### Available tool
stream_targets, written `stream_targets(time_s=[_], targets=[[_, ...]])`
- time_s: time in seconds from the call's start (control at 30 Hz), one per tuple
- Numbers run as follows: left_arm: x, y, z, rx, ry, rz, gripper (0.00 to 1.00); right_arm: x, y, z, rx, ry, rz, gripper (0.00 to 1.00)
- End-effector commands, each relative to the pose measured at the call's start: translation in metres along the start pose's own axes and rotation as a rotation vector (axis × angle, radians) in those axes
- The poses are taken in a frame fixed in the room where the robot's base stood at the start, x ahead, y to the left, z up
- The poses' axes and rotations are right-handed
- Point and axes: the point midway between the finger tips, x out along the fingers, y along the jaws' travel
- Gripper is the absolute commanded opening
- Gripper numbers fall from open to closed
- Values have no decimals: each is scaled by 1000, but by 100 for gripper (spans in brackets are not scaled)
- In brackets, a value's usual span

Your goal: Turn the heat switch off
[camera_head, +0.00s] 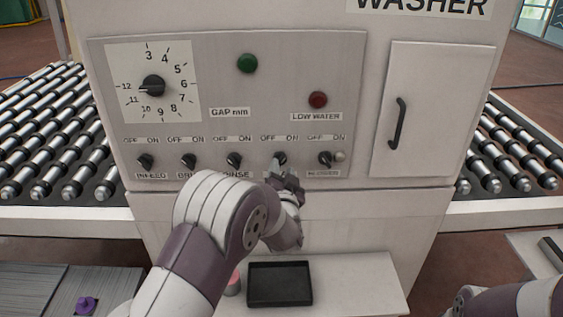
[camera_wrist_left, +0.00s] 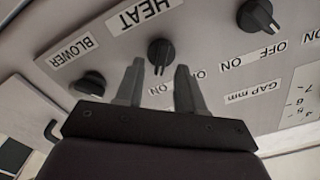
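The heat switch (camera_head: 280,158) is a black rotary knob, fourth in the row of switches on the washer's panel. OFF and ON are printed above it. In the left wrist view the heat knob (camera_wrist_left: 160,50) is beside its HEAT label, just beyond my fingertips. I cannot tell clearly which way its pointer is set. My left gripper (camera_head: 284,172) is at the panel just below the knob and covers the label in the head view. Its two fingers (camera_wrist_left: 160,68) are spread with a gap between them, facing the knob and empty. My right gripper is out of frame.
The blower knob (camera_head: 325,158) is close on the right and the rinse knob (camera_head: 234,160) on the left. Above are a round red lamp (camera_head: 318,99), a green lamp (camera_head: 247,63) and the gap dial (camera_head: 153,86). A black tray (camera_head: 280,284) lies on the shelf below.

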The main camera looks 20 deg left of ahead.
Motion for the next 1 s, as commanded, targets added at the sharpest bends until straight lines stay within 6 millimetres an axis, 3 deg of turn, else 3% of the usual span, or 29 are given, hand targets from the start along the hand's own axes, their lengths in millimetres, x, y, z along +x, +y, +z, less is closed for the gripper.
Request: stream_targets(time_s=[0.2, 0.47, 0.5, 0.6, 0.63, 1.0], targets=[[23, 0, 0, 0, -1, 0, 38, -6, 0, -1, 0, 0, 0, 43], [25, 0, 0, 0, 0, 0, 38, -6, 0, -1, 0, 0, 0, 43], [25, 0, 0, -1, -1, 0, 35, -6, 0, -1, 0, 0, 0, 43], [25, 0, 0, -1, -1, 1, 2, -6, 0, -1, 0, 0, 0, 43], [25, 0, 0, -1, -1, 1, 0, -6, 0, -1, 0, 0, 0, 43], [25, 1, 2, -36, -1, 1, 0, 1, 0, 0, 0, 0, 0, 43]])
